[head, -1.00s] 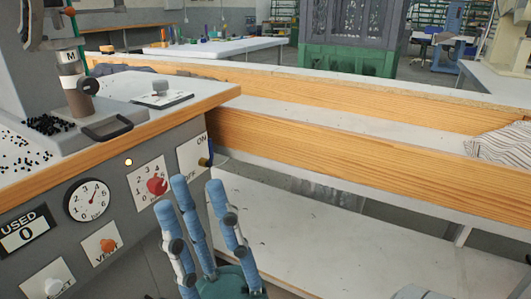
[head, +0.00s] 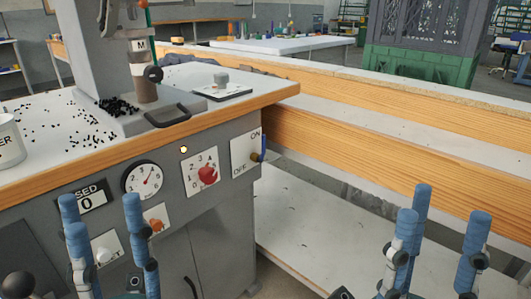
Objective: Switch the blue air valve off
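The blue air valve (head: 263,146) sits at the right end of the grey press cabinet's front. Its blue lever stands upright beside a white plate (head: 247,152) marked ON at the top and OFF at the lower left; the lever is up by the ON side. A brass-coloured valve body shows at its base. My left gripper (head: 103,220) is open and empty, low at the left in front of the cabinet. My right gripper (head: 440,222) is open and empty, low at the right, well apart from the valve.
The cabinet front also carries a red knob (head: 207,174), a round gauge (head: 143,180), an orange knob (head: 156,225) and a lit lamp (head: 183,149). A wooden-edged bench (head: 370,165) runs to the right of the valve. Its lower shelf (head: 300,215) is mostly clear.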

